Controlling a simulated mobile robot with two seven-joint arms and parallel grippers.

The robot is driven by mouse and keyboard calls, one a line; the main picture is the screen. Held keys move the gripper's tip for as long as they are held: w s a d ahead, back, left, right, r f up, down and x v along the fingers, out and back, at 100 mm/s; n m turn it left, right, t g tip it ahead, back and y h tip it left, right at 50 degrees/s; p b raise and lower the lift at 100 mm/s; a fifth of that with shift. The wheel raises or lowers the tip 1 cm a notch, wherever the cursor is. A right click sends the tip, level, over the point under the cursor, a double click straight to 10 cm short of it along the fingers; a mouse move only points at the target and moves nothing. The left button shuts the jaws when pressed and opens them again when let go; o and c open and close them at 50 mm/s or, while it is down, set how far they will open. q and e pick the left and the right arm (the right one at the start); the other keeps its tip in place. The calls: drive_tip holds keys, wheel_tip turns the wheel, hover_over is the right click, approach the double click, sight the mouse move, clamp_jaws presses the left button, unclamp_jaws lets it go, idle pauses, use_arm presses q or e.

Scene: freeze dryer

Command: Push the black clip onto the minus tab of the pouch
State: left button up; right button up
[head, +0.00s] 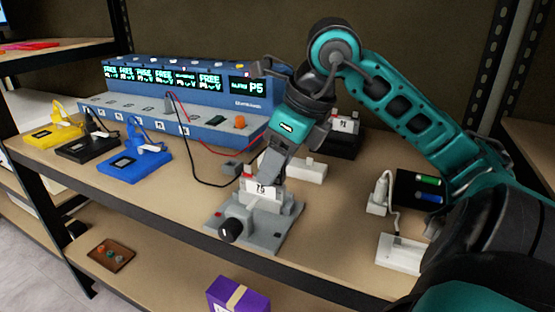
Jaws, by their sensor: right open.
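The pouch (263,187), white with a dark number on its face, stands upright in a grey fixture (262,232) with a black knob at its front. My right gripper (268,172) points down just behind and above the pouch's top edge, and its jaws are open. The gripper covers part of the pouch's top, so the minus tab cannot be made out. A small red piece shows at the pouch's upper left, near the end of a red lead. A black lead (195,178) loops down over the shelf toward the fixture; its clip cannot be made out clearly.
A blue tester (215,105) with lit displays stands at the back. Yellow, black and blue units (135,162) stand left. A white block (305,170) lies behind the fixture. A white device (402,252) and a black tray (405,187) with cells are right.

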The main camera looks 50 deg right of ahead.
drive_tip(key=shift+s+d+r, duration=0.1)
drive_tip(key=shift+s+r, duration=0.05)
drive_tip(key=shift+r, duration=0.5)
use_arm(q)
wheel_tip(320, 180, up, 4)
drive_tip(key=p, duration=0.3)
drive_tip(key=shift+d+f, duration=0.15)
drive_tip(key=shift+f, duration=0.05)
use_arm(e)
drive_tip(key=v, duration=1.1)
drive_tip(key=shift+s+r, duration=0.2)
drive_tip(key=shift+r, duration=0.1)
use_arm(q)
drive_tip(key=shift+w, duration=0.1)
